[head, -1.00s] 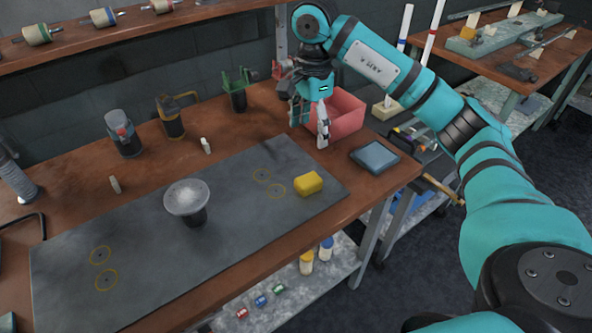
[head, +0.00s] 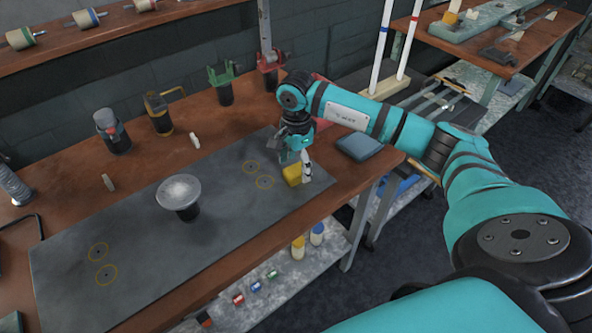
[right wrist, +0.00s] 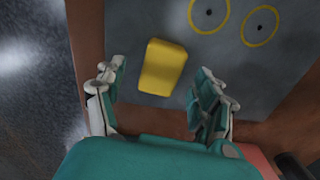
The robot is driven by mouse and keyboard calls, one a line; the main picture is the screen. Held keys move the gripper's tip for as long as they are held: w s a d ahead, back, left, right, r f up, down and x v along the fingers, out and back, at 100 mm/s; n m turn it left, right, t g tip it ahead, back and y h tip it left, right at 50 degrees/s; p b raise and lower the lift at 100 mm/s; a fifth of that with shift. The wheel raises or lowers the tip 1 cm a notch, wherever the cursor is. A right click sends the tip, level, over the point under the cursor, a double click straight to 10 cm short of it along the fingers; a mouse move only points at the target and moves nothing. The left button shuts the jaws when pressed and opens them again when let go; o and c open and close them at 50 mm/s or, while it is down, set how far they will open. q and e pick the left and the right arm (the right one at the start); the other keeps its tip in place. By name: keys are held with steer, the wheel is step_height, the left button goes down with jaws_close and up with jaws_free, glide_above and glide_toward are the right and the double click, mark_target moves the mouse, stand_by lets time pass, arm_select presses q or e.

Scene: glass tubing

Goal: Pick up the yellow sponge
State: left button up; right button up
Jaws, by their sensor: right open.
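The yellow sponge (head: 291,174) lies on the right end of the grey mat (head: 130,241) on the wooden bench. In the head view my right gripper (head: 295,168) is right at the sponge and partly covers it. In the right wrist view the sponge (right wrist: 163,67) lies ahead of my open right gripper (right wrist: 158,82), between the lines of its two fingers. Neither finger appears to touch it. My left gripper is not in view.
A funnel-topped dark stand (head: 180,194) is on the mat left of the sponge. A blue-grey pad (head: 358,147) lies at the bench's right end. A red bin (head: 322,124) is partly hidden behind my right arm. Burners and holders line the back.

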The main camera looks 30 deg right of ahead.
step_height(320, 180, down, 2)
steer(key=shift+w+f, duration=0.1)
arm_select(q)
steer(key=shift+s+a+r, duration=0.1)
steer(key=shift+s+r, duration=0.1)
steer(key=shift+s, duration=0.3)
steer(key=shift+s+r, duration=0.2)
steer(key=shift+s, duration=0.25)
arm_select(e)
steer(key=shift+f, duration=0.25)
steer(key=c, duration=1)
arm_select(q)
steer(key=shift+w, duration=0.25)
arm_select(e)
steer(key=shift+c, duration=0.2)
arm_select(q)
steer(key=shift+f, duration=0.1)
arm_select(e)
steer(key=shift+r, duration=0.2)
